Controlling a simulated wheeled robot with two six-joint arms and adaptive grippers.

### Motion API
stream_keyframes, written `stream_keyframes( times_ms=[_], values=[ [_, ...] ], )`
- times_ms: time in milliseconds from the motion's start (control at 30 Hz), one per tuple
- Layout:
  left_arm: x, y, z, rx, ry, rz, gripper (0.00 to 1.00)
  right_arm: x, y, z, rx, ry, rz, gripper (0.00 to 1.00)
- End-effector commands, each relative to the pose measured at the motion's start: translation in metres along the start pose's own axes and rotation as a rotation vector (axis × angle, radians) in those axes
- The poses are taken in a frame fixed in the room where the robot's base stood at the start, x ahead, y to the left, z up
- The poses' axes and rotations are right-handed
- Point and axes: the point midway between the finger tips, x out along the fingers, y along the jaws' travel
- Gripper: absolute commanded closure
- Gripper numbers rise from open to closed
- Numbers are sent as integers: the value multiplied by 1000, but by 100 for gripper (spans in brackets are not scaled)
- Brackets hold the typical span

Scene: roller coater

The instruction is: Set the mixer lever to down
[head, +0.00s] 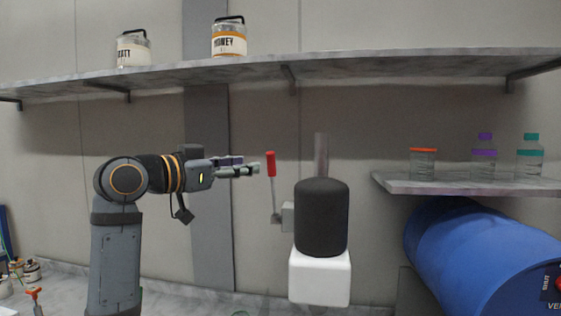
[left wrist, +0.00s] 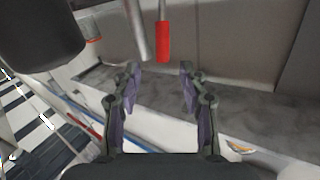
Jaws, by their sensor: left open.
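The mixer (head: 322,217) has a dark rounded body on a white base. Its lever has a red handle (head: 271,164) on a thin grey rod, standing upright at the mixer's left side. My left gripper (head: 258,170) is open and empty, pointing right, with its fingertips just left of the red handle in the head view. In the left wrist view, the red handle (left wrist: 163,42) is ahead of the open fingers (left wrist: 160,75), roughly between them and apart from them. The dark mixer body (left wrist: 38,35) shows at upper left there. My right gripper is not in view.
A long shelf (head: 190,75) with two labelled jars (head: 229,37) runs above. A lower shelf (head: 460,184) at right holds several small containers. A blue drum (head: 480,252) lies under it. The wall space around the lever is clear.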

Motion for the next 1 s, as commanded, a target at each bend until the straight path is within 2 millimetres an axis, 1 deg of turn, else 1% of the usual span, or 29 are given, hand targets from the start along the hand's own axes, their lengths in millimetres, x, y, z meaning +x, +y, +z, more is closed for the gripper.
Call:
stream_keyframes(
  times_ms=[133,233,367,400,500,600,700,833,1000],
  values=[
    [2,2,-2,2,2,5,57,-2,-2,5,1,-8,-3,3],
    [12,1,-5,-2,2,4,57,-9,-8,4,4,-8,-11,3],
    [39,1,-7,-4,1,7,57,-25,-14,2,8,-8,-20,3],
    [48,1,-7,-5,1,6,57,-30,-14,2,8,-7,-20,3],
    [70,0,-6,-4,-1,5,57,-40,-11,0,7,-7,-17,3],
    [86,0,-6,-3,0,3,57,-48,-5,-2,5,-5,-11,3],
    [98,0,-4,-1,0,2,57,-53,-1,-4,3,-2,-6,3],
    [104,0,-1,0,0,1,57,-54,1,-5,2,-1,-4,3],
    [105,0,0,0,0,0,57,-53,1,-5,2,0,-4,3]
  ],
)
